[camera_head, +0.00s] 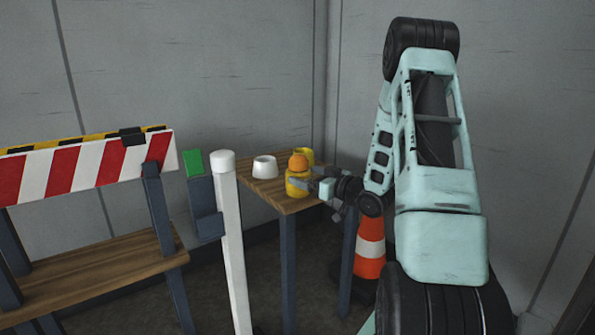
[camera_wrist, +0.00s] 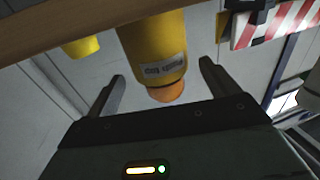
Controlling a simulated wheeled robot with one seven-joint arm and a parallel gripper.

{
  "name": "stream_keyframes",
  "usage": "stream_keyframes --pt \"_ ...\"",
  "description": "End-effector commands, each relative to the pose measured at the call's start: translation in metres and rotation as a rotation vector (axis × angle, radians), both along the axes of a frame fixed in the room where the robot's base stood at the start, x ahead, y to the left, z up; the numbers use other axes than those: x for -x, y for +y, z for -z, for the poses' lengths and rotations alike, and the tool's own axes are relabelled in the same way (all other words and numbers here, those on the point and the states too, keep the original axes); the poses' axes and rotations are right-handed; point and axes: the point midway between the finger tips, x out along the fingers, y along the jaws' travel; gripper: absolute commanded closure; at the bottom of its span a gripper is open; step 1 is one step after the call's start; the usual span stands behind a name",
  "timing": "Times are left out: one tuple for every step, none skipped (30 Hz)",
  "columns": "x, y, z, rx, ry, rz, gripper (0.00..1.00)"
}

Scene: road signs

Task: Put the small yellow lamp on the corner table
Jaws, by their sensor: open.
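The small yellow lamp (camera_head: 297,186) has an orange dome top and is upright at the front corner of the wooden corner table (camera_head: 265,192). I cannot tell whether its base touches the tabletop. My gripper (camera_head: 312,186) is at the lamp from the right. The wrist view shows its fingers (camera_wrist: 163,72) apart, with a gap on each side of the lamp. The table's edge (camera_wrist: 75,28) crosses the top of that view.
A striped barrier (camera_head: 90,165) is above a wooden bench (camera_head: 100,265). An orange cone (camera_head: 370,250) stands right of the table.

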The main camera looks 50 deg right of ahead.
Motion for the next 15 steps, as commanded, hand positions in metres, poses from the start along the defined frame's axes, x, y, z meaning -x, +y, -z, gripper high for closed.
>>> stream_keyframes --pt "0.012 0.000 -0.002 -0.002 0.002 0.003 0.13" --pt "0.018 -0.001 -0.002 -0.002 0.002 0.003 0.13" --pt "0.026 0.000 -0.001 -0.002 0.003 0.003 0.13" --pt "0.031 0.000 -0.002 -0.002 0.001 0.003 0.13" --pt "0.036 0.000 -0.002 -0.002 0.001 0.002 0.13" --pt "0.042 0.000 -0.001 -0.001 0.002 0.002 0.13" --pt "0.047 0.000 -0.001 -0.001 0.001 0.002 0.13" --pt "0.050 0.000 -0.001 -0.001 0.001 0.001 0.13" --pt "0.054 0.000 -0.001 -0.001 0.001 0.001 0.13" --pt "0.056 0.000 -0.001 -0.001 0.001 0.001 0.13" --pt "0.059 0.001 0.000 -0.002 0.000 0.000 0.13" --pt "0.061 0.001 0.000 -0.002 0.000 -0.001 0.13" --pt "0.062 0.001 0.000 -0.002 0.000 -0.001 0.13" --pt "0.063 0.001 0.000 -0.001 0.000 -0.001 0.13" --pt "0.063 0.001 0.000 -0.001 0.000 -0.001 0.13"
